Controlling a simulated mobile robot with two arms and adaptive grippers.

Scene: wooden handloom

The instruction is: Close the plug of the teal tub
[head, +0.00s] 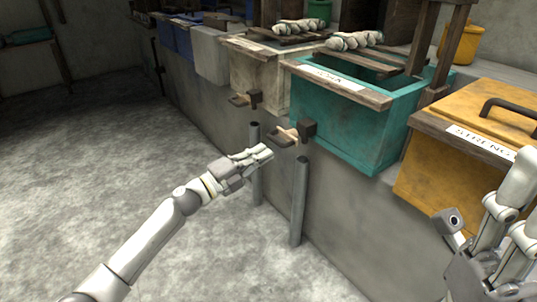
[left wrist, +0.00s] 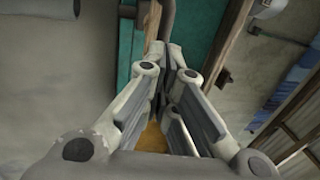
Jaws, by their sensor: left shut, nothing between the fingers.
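The teal tub (head: 365,133) stands on a grey ledge in the head view. Its plug is a short wooden handle (head: 285,136) at a dark spout (head: 307,130) on the tub's front, above an upright grey pipe (head: 299,200). My left gripper (head: 268,152) is shut and empty, just left of and slightly below the handle; whether they touch I cannot tell. In the left wrist view the shut fingertips (left wrist: 173,52) are close to a wooden piece (left wrist: 153,55), with teal surface (left wrist: 122,65) behind. My right gripper (head: 500,225) is at the lower right, partly cut off; its opening is unclear.
A cream tub (head: 258,78) with a similar spout stands left of the teal tub, and a yellow tub (head: 430,175) stands right. A second grey pipe (head: 255,175) rises behind my left gripper. Stone floor (head: 80,150) at the left is clear.

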